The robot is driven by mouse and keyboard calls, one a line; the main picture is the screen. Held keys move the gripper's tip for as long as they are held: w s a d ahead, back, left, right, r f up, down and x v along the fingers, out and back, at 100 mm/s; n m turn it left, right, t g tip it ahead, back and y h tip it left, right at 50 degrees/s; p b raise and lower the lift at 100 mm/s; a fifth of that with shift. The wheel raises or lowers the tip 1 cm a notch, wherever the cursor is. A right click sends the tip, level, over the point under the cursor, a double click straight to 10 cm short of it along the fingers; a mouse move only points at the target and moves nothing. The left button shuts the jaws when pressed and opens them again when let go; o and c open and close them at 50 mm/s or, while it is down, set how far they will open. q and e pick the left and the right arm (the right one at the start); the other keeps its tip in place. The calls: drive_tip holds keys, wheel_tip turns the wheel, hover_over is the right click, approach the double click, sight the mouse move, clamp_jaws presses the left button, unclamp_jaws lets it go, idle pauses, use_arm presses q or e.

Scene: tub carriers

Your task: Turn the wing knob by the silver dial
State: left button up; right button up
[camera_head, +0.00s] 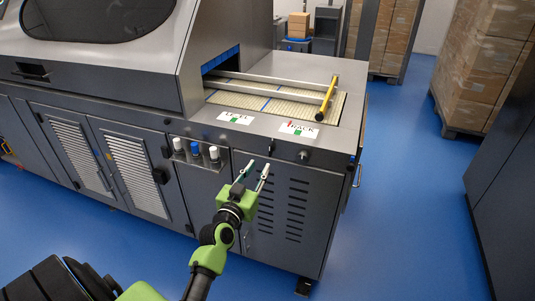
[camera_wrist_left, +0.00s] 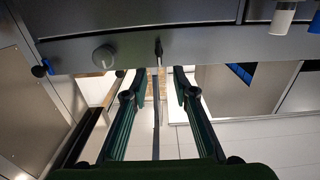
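The wing knob (camera_head: 270,146) is a small dark knob on the machine's front edge. In the left wrist view the wing knob (camera_wrist_left: 158,47) is a narrow dark piece pointing up and down, just beyond the fingertips and roughly between them. The round silver dial (camera_head: 303,156) is to its right in the head view; in the left wrist view the silver dial (camera_wrist_left: 103,56) is left of the knob. My left gripper (camera_head: 257,169) is open and empty, its two fingers pointing at the panel and apart from the knob. My right gripper is not in view.
A shelf with white and blue cylinders (camera_head: 195,150) projects left of my gripper. A black knob (camera_head: 350,157) is at the machine's right corner. A yellow bar (camera_head: 329,97) lies on the infeed above. Blue floor (camera_head: 400,220) is clear to the right.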

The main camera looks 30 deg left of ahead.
sight(271, 150)
use_arm(q)
drive_tip(key=x, duration=0.8)
drive_tip(key=shift+w, duration=0.35)
clamp_jaws()
